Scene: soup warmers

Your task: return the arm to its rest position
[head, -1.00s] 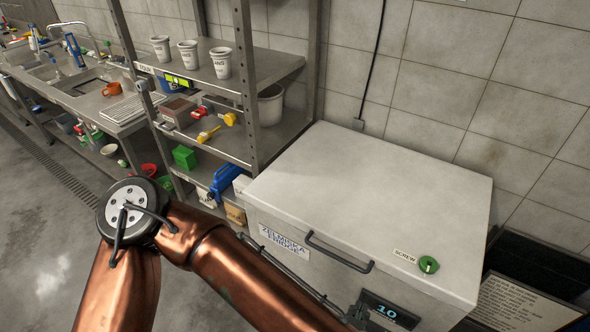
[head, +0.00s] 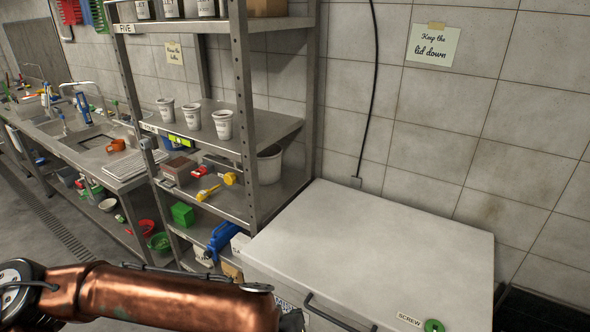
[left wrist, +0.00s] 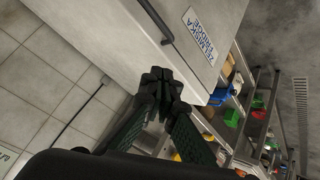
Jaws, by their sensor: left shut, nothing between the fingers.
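My left arm, copper-coloured, crosses the bottom left of the head view in front of the shelf and the white chest fridge. Its hand end is cut off by the lower edge there. In the left wrist view my left gripper (left wrist: 163,85) is shut and empty, its dark fingertips together. It appears in front of the white fridge (left wrist: 110,30), with the fridge's dark handle (left wrist: 155,18) above it in the picture. No contact with the fridge can be made out. My right gripper is in neither view.
The fridge's lid (head: 385,245) is down, with a green round piece (head: 434,326) near its front edge. A metal shelf (head: 247,120) holds white cups (head: 192,116) and several tools. A sink counter (head: 85,143) stands at left. Grey floor (head: 85,240) is open before it.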

